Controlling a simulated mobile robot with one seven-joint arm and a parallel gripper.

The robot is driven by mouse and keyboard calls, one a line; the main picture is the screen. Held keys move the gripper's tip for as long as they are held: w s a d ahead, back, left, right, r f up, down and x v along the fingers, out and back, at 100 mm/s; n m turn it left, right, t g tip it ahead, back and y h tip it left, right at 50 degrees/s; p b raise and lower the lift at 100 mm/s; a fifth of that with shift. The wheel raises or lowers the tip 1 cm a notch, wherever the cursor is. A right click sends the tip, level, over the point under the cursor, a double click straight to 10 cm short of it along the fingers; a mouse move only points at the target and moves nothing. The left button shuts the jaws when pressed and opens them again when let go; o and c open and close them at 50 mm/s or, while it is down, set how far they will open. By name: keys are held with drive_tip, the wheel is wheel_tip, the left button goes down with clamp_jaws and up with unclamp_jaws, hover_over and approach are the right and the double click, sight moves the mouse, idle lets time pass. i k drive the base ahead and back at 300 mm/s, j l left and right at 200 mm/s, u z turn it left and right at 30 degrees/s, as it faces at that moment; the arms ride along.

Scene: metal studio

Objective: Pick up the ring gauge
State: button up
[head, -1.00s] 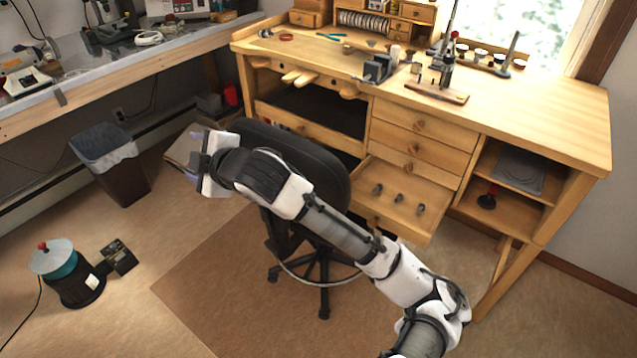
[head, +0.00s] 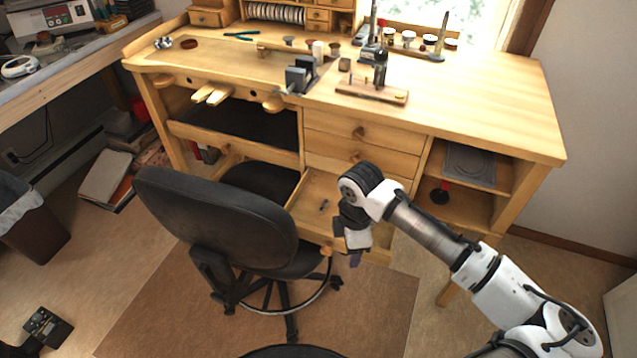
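A small silver cluster (head: 163,43) lies at the left end of the wooden workbench (head: 480,90). It may be the ring gauge, but it is too small to be sure. A dark red ring-shaped item (head: 189,44) lies just right of it. My gripper (head: 355,257) points down in front of the open lower drawer (head: 305,200), right of the chair and well below the benchtop. It is far from the silver cluster. Only a bit of its purplish fingertips shows, so its opening is hidden. My arm covers part of the drawer.
A black chair (head: 215,215) stands before the bench's left half. A small vise (head: 300,75) and a wooden stand with a dark tool (head: 372,90) are mid-bench. Green-handled pliers (head: 241,36) lie toward the back. The benchtop's right side is clear.

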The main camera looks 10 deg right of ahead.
sight(324, 206)
drive_tip(key=i, duration=0.85)
